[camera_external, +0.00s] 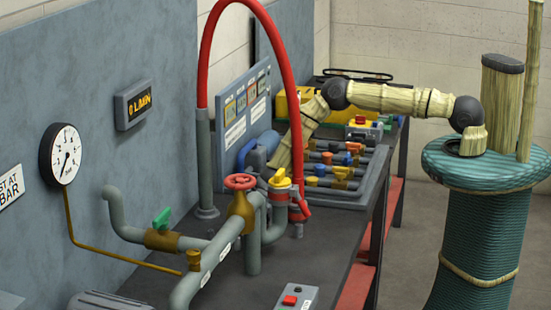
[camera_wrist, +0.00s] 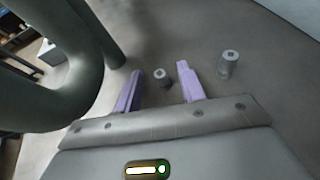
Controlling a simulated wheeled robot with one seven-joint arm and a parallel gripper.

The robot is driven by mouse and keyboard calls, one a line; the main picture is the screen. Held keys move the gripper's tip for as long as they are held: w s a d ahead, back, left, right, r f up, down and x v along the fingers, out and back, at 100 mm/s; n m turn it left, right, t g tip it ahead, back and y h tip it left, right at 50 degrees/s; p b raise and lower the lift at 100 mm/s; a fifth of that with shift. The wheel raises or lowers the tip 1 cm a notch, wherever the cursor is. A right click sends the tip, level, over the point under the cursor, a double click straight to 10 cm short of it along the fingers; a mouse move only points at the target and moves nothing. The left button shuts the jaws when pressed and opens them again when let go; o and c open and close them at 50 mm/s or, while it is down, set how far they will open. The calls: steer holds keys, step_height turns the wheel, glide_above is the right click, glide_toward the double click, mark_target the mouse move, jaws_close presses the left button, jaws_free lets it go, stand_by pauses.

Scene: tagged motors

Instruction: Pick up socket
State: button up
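The wrist view shows two small grey metal cylinders with holes in their tops, which look like sockets. The shorter socket-like cylinder (camera_wrist: 161,78) stands upright, seen between my gripper's fingertips and a little beyond them. The taller socket-like cylinder (camera_wrist: 229,62) stands to the right, outside the right finger. My gripper (camera_wrist: 159,69) is open, with two pale purple fingers apart and nothing held. I cannot tell whether a finger touches the shorter cylinder.
A thick grey pipe (camera_wrist: 85,85) curves close to my gripper's left side.

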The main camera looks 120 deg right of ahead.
steer(key=shift+s+a+f, duration=0.1)
steer(key=shift+f, duration=0.15)
jaws_close()
stand_by(0.3)
step_height(320, 180, up, 10)
steer(key=b, duration=0.2)
stand_by(0.3)
steer(key=shift+r, duration=0.1)
